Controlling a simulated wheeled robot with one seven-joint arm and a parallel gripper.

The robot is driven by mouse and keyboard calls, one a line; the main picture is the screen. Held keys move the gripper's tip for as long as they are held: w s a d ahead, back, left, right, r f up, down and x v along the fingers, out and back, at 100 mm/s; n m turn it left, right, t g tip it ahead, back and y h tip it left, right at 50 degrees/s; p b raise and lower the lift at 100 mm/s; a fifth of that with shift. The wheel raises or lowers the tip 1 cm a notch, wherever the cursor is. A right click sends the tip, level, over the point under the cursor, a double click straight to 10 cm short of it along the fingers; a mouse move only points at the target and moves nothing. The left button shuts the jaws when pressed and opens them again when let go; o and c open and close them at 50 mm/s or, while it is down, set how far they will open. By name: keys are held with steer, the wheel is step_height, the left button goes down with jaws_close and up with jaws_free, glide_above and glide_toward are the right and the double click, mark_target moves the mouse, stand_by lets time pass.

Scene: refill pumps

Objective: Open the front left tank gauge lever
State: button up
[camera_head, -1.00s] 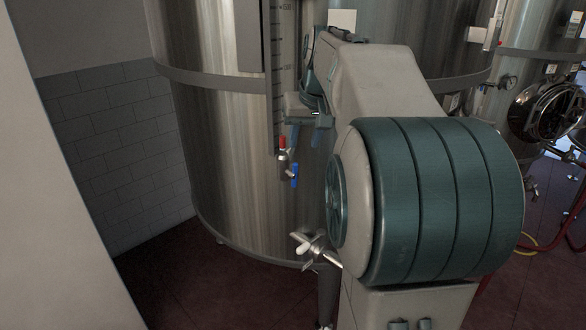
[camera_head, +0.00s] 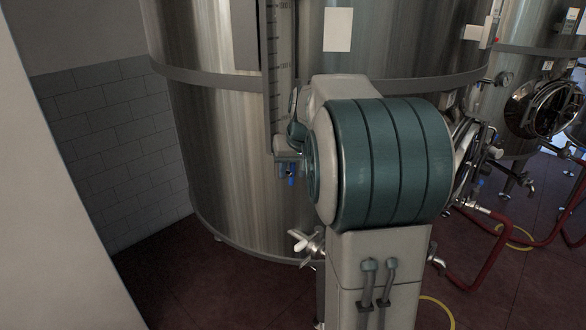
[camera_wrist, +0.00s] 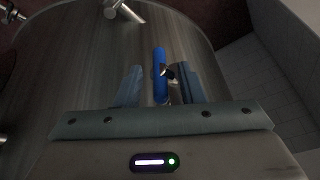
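The front left tank (camera_head: 225,150) is a large steel cylinder with a ruled gauge strip (camera_head: 284,75) down its front. In the head view a small blue lever (camera_head: 291,181) shows at the foot of the gauge, just below my gripper (camera_head: 289,168). In the wrist view the blue lever (camera_wrist: 159,75) stands between the two fingers of my gripper (camera_wrist: 158,84). The fingers are apart, with a gap showing on both sides of the lever. The red handle seen earlier above the blue lever is hidden behind my arm.
Red hoses (camera_head: 490,245) and a round hatch (camera_head: 540,108) are at the right. A pale wall (camera_head: 45,180) stands close at the left. The dark red floor (camera_head: 180,270) is clear at the lower left.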

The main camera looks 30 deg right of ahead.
jaws_close()
steer(key=shift+a+f+h+b, duration=0.2)
steer(key=shift+h+b, duration=0.2)
steer(key=shift+b, duration=0.5)
steer(key=shift+d+r, duration=0.1)
steer(key=shift+r, duration=0.05)
jaws_free()
steer(key=shift+s+r, duration=0.1)
steer(key=shift+r, duration=0.1)
steer(key=v, duration=1.3)
steer(key=shift+s+a+b, duration=0.25)
steer(key=shift+s+b, duration=0.1)
steer(key=shift+r, duration=0.1)
